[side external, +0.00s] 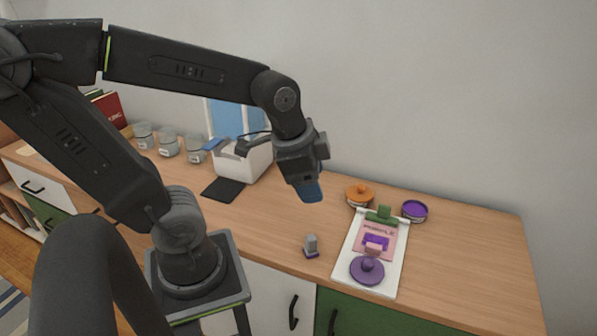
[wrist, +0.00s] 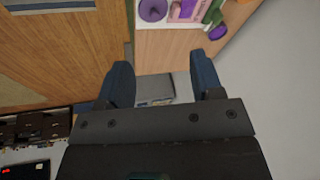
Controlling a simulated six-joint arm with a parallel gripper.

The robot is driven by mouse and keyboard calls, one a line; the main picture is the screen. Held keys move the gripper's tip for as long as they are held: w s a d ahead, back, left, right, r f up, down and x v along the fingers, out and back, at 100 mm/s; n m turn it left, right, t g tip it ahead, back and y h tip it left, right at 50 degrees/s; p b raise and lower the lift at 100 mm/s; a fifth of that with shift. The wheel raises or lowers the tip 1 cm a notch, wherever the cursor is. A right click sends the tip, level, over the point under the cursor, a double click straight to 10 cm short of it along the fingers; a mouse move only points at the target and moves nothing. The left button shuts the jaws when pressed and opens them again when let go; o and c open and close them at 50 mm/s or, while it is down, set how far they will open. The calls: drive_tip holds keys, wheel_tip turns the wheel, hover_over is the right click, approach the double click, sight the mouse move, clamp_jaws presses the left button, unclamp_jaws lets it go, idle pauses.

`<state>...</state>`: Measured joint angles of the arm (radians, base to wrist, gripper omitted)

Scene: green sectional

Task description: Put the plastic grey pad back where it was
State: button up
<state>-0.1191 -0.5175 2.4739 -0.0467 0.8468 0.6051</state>
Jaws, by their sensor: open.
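No object can be surely told as the plastic grey pad. A small upright grey piece with a purple base (side external: 311,246) stands on the counter, left of the white clipboard (side external: 345,271). A flat dark mat (side external: 223,189) lies on the counter in front of a white box. My gripper (side external: 310,192) hangs above the counter, apart from the grey piece and left of the clipboard. Its blue fingers are apart in the wrist view (wrist: 160,82), with nothing held. A grey boxy shape (wrist: 154,88) shows beyond the fingers; I cannot tell what it is.
An orange lidded pot (side external: 360,195) and a purple round container (side external: 414,211) stand behind the clipboard. A purple lid (side external: 367,270) lies on it. The white box (side external: 243,160) and several clear jars (side external: 169,145) are at left. The counter right of the clipboard is clear.

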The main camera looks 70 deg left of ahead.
drive_tip(key=s+r+n, duration=0.1)
drive_tip(key=s+d+r+n+t, duration=0.1)
drive_tip(key=n, duration=0.1)
drive_tip(key=s+d+r+n, duration=0.1)
drive_tip(key=n, duration=0.1)
drive_tip(key=shift+s+d+r+t, duration=0.1)
drive_tip(key=shift+s+r+t, duration=0.1)
drive_tip(key=shift+t, duration=0.1)
